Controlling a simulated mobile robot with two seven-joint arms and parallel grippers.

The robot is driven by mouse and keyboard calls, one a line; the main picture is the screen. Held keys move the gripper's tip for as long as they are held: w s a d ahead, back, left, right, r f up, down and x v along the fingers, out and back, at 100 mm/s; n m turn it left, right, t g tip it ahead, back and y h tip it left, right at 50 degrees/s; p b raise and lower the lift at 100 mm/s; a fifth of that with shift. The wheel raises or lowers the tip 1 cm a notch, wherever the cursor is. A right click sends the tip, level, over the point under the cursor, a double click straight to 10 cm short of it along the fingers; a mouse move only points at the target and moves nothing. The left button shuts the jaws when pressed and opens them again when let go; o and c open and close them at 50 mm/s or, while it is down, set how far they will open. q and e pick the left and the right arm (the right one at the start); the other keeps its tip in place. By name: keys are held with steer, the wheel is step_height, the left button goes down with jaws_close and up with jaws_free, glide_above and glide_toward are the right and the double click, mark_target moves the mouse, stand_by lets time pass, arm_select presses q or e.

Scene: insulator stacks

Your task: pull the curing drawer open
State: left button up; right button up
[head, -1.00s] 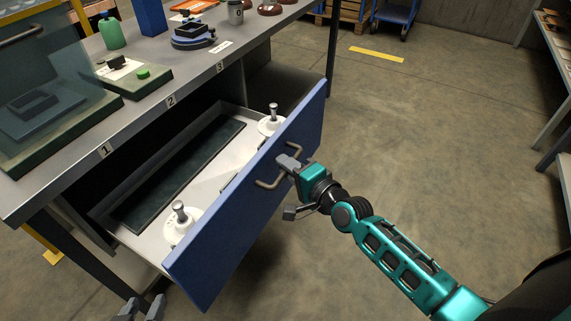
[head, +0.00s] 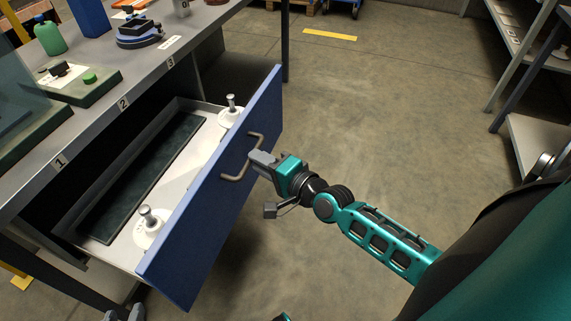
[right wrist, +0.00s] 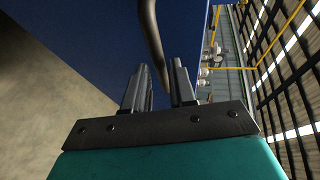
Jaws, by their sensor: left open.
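The curing drawer has a blue front (head: 210,205) and stands pulled out from under the workbench, its light interior showing. A bent metal handle (head: 236,177) is on the front. My right gripper (head: 258,158) is at the handle's middle, shut on it. In the right wrist view the handle (right wrist: 152,35) runs between the two fingers (right wrist: 160,85) in front of the blue panel; the exact contact is hidden. My left gripper (head: 124,315) is open and empty at the bottom edge, below the drawer's near end, mostly cut off.
In the drawer are a dark tray mat (head: 140,180) and two white insulators with metal pins (head: 150,228) (head: 231,112). The workbench (head: 120,88) above carries a green bottle (head: 49,38) and fixtures. Floor (head: 360,110) to the right is open, up to a shelf (head: 535,150).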

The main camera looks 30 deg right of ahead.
arm_select(q)
steer(key=shift+d+r+p, duration=0.15)
steer(key=shift+r+p, duration=0.4)
steer(key=shift+r, duration=0.2)
arm_select(e)
steer(key=v, duration=0.9)
steer(key=shift+s, duration=0.25)
arm_select(q)
steer(key=s+a+r+p, duration=0.1)
steer(key=a+r+p, duration=0.2)
steer(key=p, duration=0.6)
step_height(320, 180, up, 2)
steer(key=shift+s+r+y+p, duration=0.15)
steer(key=shift+r+y+p, duration=0.15)
steer(key=shift+y, duration=0.1)
arm_select(e)
steer(key=s+a+n+g+h, duration=0.2)
steer(key=s+a+n+g, duration=0.2)
steer(key=n, duration=1.2)
steer(key=s+a, duration=0.2)
steer(key=shift+s+n+g, duration=0.3)
steer(key=shift+n, duration=0.1)
arm_select(q)
steer(key=shift+s+f, duration=0.1)
arm_select(e)
steer(key=shift+a, duration=0.1)
arm_select(q)
steer(key=shift+d, duration=0.1)
